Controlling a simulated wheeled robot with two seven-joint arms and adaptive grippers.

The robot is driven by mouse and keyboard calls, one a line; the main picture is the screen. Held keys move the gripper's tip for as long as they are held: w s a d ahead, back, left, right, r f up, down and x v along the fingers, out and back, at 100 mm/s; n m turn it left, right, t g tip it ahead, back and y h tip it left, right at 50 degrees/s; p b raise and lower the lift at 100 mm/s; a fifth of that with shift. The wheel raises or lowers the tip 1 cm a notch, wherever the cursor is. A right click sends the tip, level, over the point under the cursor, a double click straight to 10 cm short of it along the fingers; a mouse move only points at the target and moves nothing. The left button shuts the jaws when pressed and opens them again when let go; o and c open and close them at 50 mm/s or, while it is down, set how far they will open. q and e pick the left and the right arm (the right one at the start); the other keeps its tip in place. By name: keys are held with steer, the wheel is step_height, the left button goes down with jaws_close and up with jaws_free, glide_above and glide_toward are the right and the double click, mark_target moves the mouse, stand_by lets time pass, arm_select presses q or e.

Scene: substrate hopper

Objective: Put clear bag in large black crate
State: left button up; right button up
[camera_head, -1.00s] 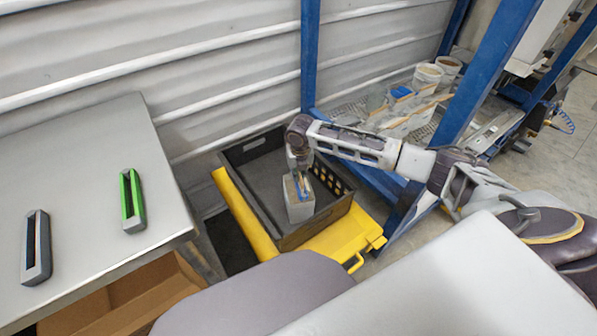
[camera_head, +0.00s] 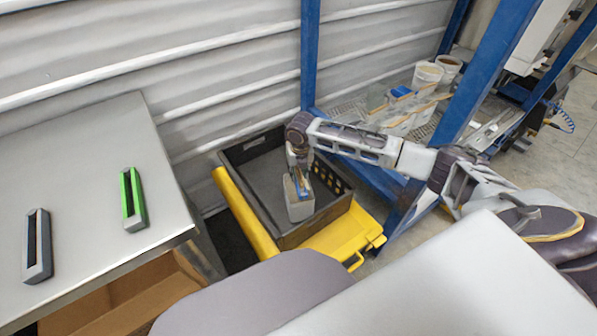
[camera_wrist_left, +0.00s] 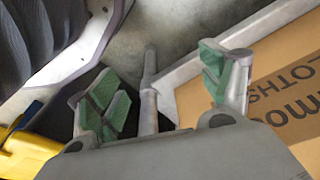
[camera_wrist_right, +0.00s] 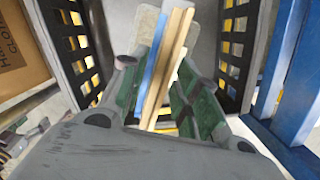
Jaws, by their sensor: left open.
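The clear bag (camera_head: 299,207) looks pale grey with blue and tan strips at its top. It hangs upright inside the outline of the large black crate (camera_head: 321,224) in the head view; whether it touches the crate floor is unclear. My right gripper (camera_head: 300,178) is shut on the bag's top. In the right wrist view, the blue and tan top edge of the bag (camera_wrist_right: 165,65) lies between the green pads of the right gripper (camera_wrist_right: 160,95). My left gripper (camera_wrist_left: 160,85) is open and empty in the left wrist view; it is out of the head view.
The crate sits on a yellow cart (camera_head: 340,240). A blue-framed rack (camera_head: 478,85) with tubs and more bags stands at right. A metal table (camera_head: 85,170) at left holds a green-grey tool (camera_head: 132,200) and a grey tool (camera_head: 37,245). A cardboard box (camera_head: 125,295) is below it.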

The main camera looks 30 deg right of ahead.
steer(key=shift+r, duration=0.45)
arm_select(q)
step_height(320, 180, down, 7)
steer(key=s+a+p, duration=0.2)
steer(key=shift+s+a+r, duration=0.15)
steer(key=shift+s+a, duration=0.05)
steer(key=shift+a, duration=0.1)
arm_select(e)
step_height(320, 180, up, 10)
steer(key=s, duration=0.1)
steer(key=shift+s+a+r, duration=0.15)
steer(key=shift+s+r, duration=0.1)
steer(key=shift+s, duration=0.05)
steer(key=shift+a+f, duration=0.1)
